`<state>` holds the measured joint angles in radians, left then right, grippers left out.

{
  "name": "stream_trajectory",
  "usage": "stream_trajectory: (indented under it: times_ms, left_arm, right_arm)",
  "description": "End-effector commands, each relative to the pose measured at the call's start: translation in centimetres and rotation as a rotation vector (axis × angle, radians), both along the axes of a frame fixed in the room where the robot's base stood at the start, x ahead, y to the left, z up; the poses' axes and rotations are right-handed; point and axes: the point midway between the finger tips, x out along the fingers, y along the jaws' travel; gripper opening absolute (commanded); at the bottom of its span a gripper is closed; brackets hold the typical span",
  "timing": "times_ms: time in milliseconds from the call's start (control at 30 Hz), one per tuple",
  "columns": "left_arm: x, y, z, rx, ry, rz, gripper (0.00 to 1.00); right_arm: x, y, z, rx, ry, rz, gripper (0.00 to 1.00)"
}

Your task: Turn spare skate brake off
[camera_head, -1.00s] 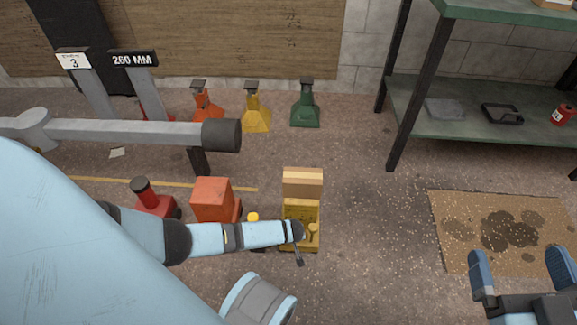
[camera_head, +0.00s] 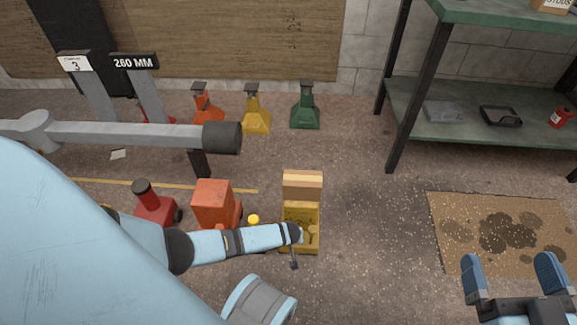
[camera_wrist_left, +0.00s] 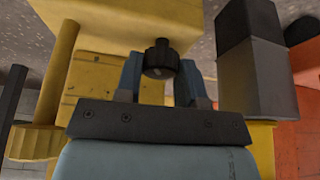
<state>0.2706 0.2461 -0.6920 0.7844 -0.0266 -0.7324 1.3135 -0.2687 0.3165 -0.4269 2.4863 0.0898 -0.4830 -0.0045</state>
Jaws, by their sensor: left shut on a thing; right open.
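The yellow skate (camera_head: 314,243), with a wooden block (camera_head: 302,180) at its far end, stands on the floor at the middle of the head view. My left gripper (camera_head: 293,240) reaches over its near left part, and its fingers are mostly hidden there. In the left wrist view a black ribbed knob (camera_wrist_left: 161,57) sits between the two fingers of my left gripper (camera_wrist_left: 162,78), which is shut on it against the yellow body (camera_wrist_left: 95,70). Whether the brake is on or off cannot be told. My right gripper (camera_head: 514,278) is open and empty at the lower right.
A red-orange skate (camera_head: 212,204) and a red one (camera_head: 153,206) stand left of the yellow skate. Orange, yellow and green jack stands (camera_head: 305,108) line the wall. Floor right of the yellow skate is clear.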

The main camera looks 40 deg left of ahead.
Motion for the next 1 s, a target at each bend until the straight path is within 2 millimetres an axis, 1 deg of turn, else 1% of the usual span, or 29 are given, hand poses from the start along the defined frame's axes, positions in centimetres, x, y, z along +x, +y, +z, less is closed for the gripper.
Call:
stream_trajectory:
  times_ms: [300,500,733,1000]
  left_arm:
    - [-0.08,0.14,0.14,0.000,0.000,-0.243,0.12]
    - [-0.08,0.19,0.06,0.001,0.000,-0.368,0.12]
    - [-0.04,0.20,0.03,0.000,0.000,-0.456,0.12]
    - [-0.05,0.21,-0.01,0.001,0.000,-0.486,0.12]
  right_arm:
    - [-0.61,0.38,-0.14,0.049,0.076,0.001,1.00]
    - [-0.76,0.42,-0.29,0.054,0.100,0.002,1.00]
    - [-1.06,0.48,-0.70,0.062,0.123,0.003,1.00]
    - [-1.01,0.56,-0.55,0.070,0.123,0.003,1.00]
